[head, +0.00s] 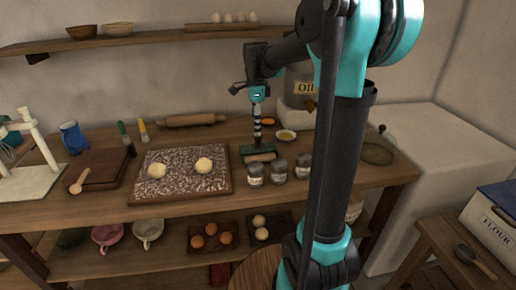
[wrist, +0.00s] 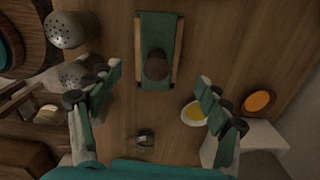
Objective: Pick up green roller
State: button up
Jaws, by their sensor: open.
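The green roller (head: 246,151) lies on the wooden table, right of the flour-dusted board. In the wrist view it is a green strip (wrist: 160,32) between pale wooden edges, with a dark round knob standing up on it. My gripper (head: 257,140) hangs from above, close over the roller in the head view. In the wrist view my gripper (wrist: 160,80) is open and empty, one finger at the left and one at the right. The roller lies between and beyond the fingertips there. I cannot tell whether any finger touches it.
The oil container (head: 299,104) stands at the back. The board (head: 181,182) holds two dough balls. A rolling pin (head: 192,120) lies behind.

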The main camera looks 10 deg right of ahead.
aim_at(258, 143)
jog(key=f, duration=0.8)
jog(key=shift+s+d+f, duration=0.1)
jog(key=shift+s+d, duration=0.1)
jog(key=shift+d, duration=0.05)
